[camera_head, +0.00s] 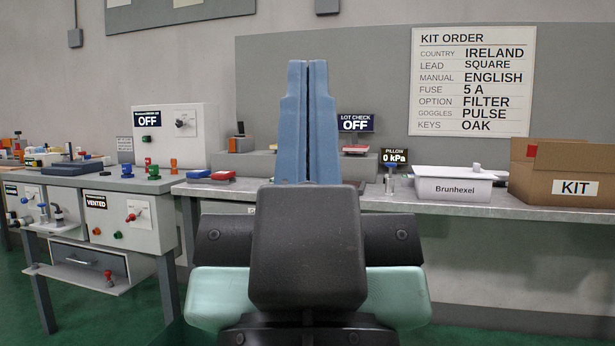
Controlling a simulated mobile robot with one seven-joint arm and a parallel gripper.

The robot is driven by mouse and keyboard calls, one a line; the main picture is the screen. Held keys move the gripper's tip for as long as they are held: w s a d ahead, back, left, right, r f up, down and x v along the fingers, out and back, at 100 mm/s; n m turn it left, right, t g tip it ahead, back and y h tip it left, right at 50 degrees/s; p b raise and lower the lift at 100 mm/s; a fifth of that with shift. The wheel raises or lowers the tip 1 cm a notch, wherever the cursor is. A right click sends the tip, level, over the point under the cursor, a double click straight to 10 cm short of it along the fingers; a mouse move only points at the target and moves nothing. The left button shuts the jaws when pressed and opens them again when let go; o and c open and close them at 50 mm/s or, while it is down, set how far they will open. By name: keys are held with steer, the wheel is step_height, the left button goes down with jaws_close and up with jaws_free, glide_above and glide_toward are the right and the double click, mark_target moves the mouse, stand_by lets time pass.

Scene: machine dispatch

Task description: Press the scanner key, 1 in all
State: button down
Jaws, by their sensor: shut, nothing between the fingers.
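My gripper (308,66) points up in the middle of the view, its two blue fingers shut together with only a thin dark line between them. It holds nothing. I cannot make out a scanner key for certain. A small display reading LOT CHECK OFF (355,122) stands just right of the fingers, at the back of the grey bench. A small red-topped item (355,148) sits below that display. My fingers and wrist hide the part of the bench directly behind them.
A grey bench (455,208) runs across the back, with a white Brunhexel tray (453,190), a KIT box (566,190) and a PILLOW 0 kPa display (394,156). A white machine reading OFF (172,138) and a VENTED cabinet (136,222) stand left.

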step_height(320, 180, up, 39)
steer(key=p, duration=3.9)
steer(key=shift+r, duration=0.2)
